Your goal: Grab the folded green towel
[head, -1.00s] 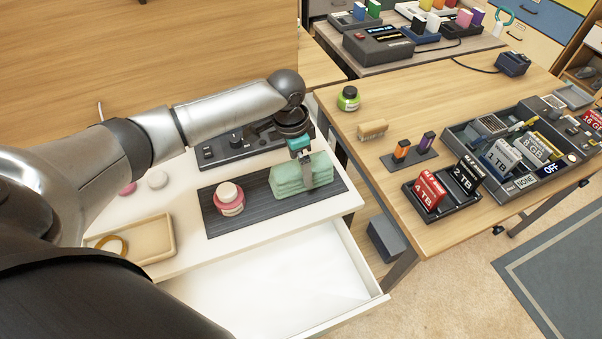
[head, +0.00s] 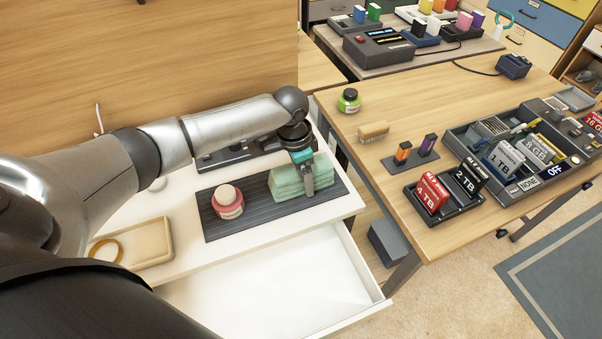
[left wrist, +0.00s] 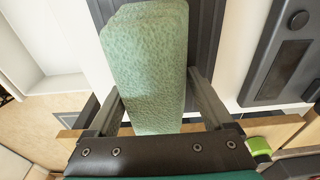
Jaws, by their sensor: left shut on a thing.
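The folded green towel (head: 287,181) lies on a dark ribbed mat (head: 214,226) on the white cabinet top. My left gripper (head: 307,183) is at the towel's right end, with a finger against its near side. In the left wrist view the towel (left wrist: 147,65) runs between the two fingers of my left gripper (left wrist: 160,103), which is shut on it. The far finger is hidden in the head view. The towel appears to rest on the mat; I cannot tell whether it is lifted at all. My right gripper is not in view.
A beige tray (head: 148,243) is at the left. An open white drawer (head: 290,285) juts out below. A wooden desk (head: 350,128) with a green jar (head: 349,100) and a brush (head: 374,131) stands at the right.

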